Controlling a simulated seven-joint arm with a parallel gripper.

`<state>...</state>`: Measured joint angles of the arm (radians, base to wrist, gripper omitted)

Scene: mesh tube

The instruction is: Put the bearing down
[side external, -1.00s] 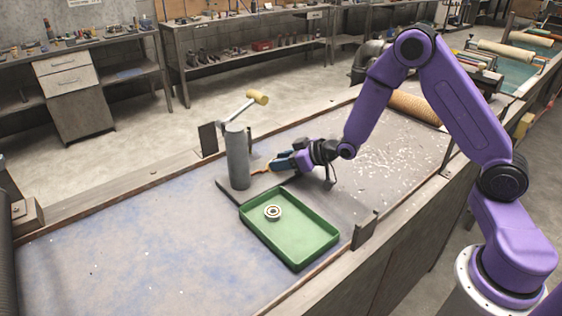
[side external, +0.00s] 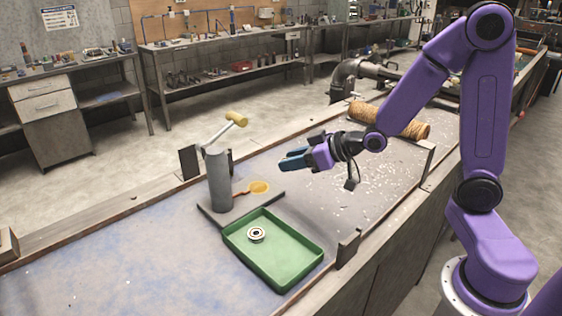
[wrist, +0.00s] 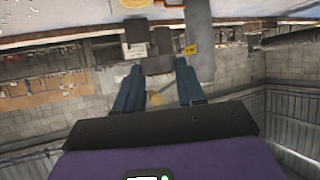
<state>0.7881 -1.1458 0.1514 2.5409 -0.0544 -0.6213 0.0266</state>
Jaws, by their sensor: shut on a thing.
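A ring-shaped bearing (side external: 256,234) lies flat in the green tray (side external: 284,281), toward the tray's far left part. My gripper (side external: 284,161) is raised above the bench, right of the grey upright post (side external: 218,180) and behind the tray, clear of both. In the wrist view, its two blue fingers (wrist: 157,80) show with some space between them. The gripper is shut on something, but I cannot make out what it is. A dark block shows between the fingertips in that view; I cannot tell whether it is held or behind them.
A brown roll (side external: 405,125) lies at the back right. The front left bench is clear.

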